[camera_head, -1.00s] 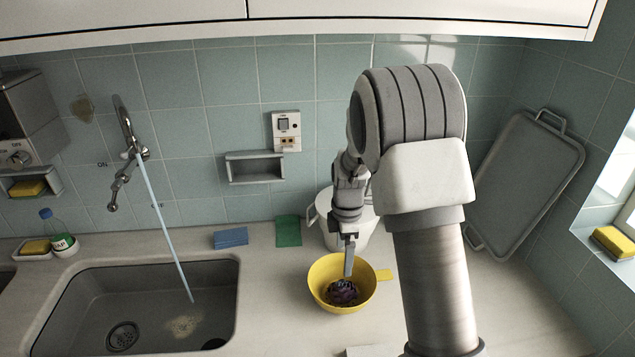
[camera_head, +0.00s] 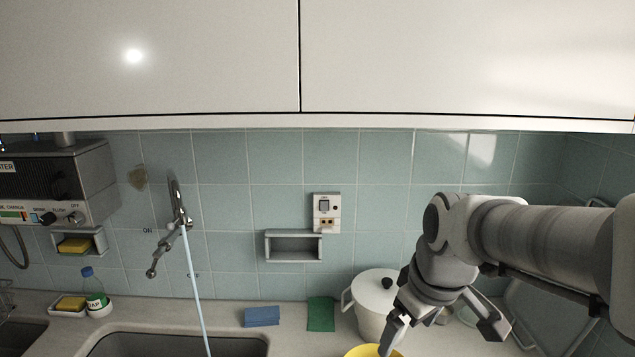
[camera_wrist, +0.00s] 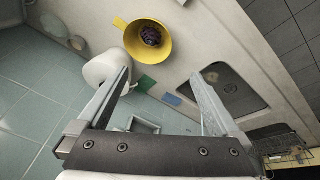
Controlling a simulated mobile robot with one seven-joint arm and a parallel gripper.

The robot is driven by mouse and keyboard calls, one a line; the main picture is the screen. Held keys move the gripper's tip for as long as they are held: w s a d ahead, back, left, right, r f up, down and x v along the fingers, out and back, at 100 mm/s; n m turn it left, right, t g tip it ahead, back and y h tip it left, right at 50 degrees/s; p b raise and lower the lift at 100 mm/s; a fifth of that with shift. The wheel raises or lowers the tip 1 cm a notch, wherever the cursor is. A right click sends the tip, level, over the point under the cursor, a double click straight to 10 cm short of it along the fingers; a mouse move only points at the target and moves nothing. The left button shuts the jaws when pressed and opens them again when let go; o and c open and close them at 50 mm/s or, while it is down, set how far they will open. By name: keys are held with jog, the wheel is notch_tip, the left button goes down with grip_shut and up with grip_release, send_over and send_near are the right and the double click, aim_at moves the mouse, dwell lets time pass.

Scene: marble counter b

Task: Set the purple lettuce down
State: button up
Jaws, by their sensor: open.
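The purple lettuce (camera_wrist: 151,36) lies inside a yellow bowl (camera_wrist: 131,42) with a side handle, seen in the wrist view. In the head view only the top rim of the yellow bowl (camera_head: 362,351) shows at the bottom edge, and the lettuce is out of frame. My gripper (camera_wrist: 161,76) is open with nothing between its fingers, apart from the lettuce and bowl. In the head view my gripper (camera_head: 440,335) is at the lower right, beside the white pot, with its fingers spread.
A white lidded pot (camera_head: 374,303) stands behind the bowl. A green sponge (camera_head: 321,314) and blue sponge (camera_head: 262,316) lie along the wall. The sink (camera_head: 170,345) with running water is left. Cabinets (camera_head: 450,60) hang above. A tray (camera_head: 545,300) leans at right.

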jog(key=s+r+m+t, duration=0.2)
jog(key=s+m, duration=0.4)
jog(key=s, duration=0.5)
jog(key=shift+d, duration=0.15)
